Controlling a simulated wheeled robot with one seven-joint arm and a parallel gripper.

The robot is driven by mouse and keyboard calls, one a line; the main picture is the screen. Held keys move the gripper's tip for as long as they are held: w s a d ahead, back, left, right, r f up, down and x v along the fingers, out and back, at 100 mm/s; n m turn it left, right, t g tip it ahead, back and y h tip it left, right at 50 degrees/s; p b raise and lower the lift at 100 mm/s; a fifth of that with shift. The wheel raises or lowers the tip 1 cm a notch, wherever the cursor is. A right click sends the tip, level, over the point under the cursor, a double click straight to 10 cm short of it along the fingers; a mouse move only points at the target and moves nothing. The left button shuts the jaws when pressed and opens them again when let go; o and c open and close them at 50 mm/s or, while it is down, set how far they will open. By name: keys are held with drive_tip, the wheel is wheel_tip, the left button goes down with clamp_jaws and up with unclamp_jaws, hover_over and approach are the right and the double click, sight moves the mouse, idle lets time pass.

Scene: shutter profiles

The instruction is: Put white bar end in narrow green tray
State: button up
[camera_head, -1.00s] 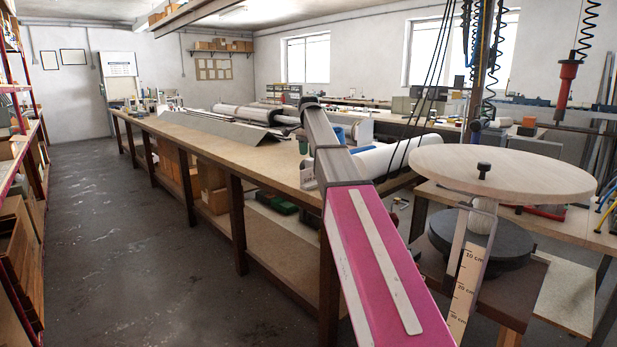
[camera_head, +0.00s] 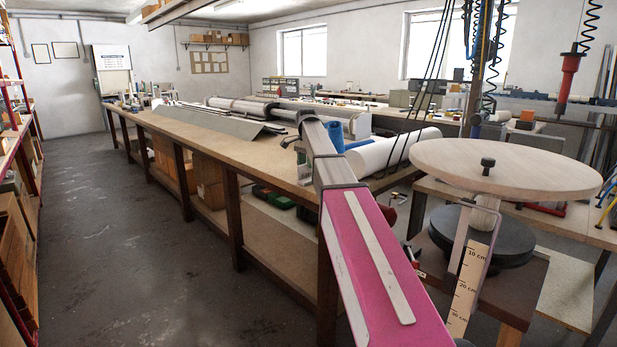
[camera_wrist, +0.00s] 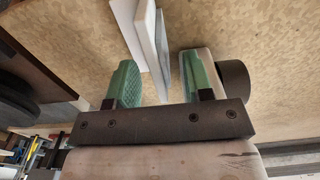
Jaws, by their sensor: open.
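My gripper (camera_wrist: 158,84) is open in the wrist view, with green pads on both fingers, above the tan bench top (camera_wrist: 270,35). A white slab (camera_wrist: 127,30) with grey strips beside it shows between and beyond the fingers. A pale rounded piece (camera_wrist: 207,62) with a dark round part (camera_wrist: 233,80) sits at the right finger; I cannot tell whether they touch. I cannot tell which of these, if any, is the white bar end. No narrow green tray can be made out. In the head view my arm hides most of the gripper area.
A long workbench (camera_head: 225,152) runs away to the left, with a grey angled profile (camera_head: 215,122) and a white roll (camera_head: 392,150) on it. A round wooden disc (camera_head: 505,165) stands at right. Boxes sit under the bench. The floor (camera_head: 110,220) at left is clear.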

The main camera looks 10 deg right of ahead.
sight(310, 173)
wheel_tip(310, 173, down, 3)
drive_tip(key=shift+d+r, duration=0.1)
clamp_jaws()
drive_tip(key=shift+r, duration=0.1)
